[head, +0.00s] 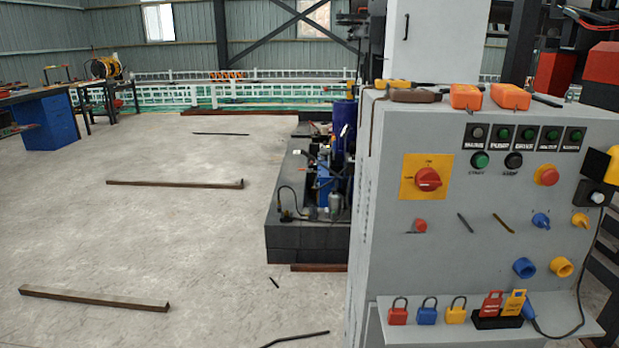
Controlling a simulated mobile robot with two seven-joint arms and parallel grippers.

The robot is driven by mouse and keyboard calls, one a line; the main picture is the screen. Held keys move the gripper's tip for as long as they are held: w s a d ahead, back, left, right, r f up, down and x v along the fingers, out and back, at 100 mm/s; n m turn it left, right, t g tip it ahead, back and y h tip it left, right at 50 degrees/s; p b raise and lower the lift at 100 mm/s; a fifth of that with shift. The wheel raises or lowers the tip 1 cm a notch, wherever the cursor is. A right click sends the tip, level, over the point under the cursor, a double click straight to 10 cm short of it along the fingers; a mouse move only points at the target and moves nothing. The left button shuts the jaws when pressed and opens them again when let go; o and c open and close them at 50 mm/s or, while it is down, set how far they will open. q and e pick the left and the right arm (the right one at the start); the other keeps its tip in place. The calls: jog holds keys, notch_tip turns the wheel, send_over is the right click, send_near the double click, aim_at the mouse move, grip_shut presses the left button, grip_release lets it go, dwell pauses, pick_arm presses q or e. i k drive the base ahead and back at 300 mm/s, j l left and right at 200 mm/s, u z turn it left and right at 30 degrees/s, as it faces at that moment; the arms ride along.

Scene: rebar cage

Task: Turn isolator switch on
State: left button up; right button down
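The isolator switch (428,180) is a red rotary knob on a yellow square plate, on the upper left of the grey control cabinet's front (400,250). Small markings on the plate are too small to read surely, and I cannot tell the knob's exact position. Neither of my grippers shows in the head view. Nothing covers the switch.
A shelf (400,342) below the panel holds red, blue and yellow padlocks (427,312) and tags (490,304). A red button (546,175) and small knobs sit right of the switch. Tools and orange devices (466,97) lie on top. Steel bars (95,298) lie on the open floor left.

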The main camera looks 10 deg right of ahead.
aim_at(427, 180)
jog(key=z, duration=1.35)
